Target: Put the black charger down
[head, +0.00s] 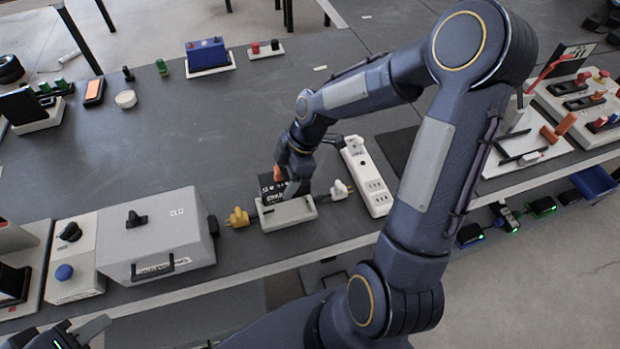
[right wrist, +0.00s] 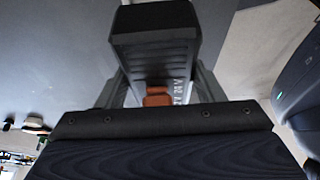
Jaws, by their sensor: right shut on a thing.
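The black charger (head: 298,187) is a dark block with white lettering and an orange part. My right gripper (head: 294,164) is shut on it from above. In the right wrist view the charger (right wrist: 155,45) fills the space between the two fingers, with the orange part close to the palm. The charger stands at a light grey cradle (head: 289,215) near the table's front edge. Its lower end is hidden, so I cannot tell whether it rests in the cradle. My left gripper (head: 62,330) is partly in view at the bottom left, empty, its fingers apart.
A yellow plug (head: 238,217) and a white plug (head: 341,189) flank the cradle. A white power strip (head: 367,178) lies to the right. A grey box (head: 155,238) with a handle stands to the left. The table (head: 200,135) behind is mostly clear.

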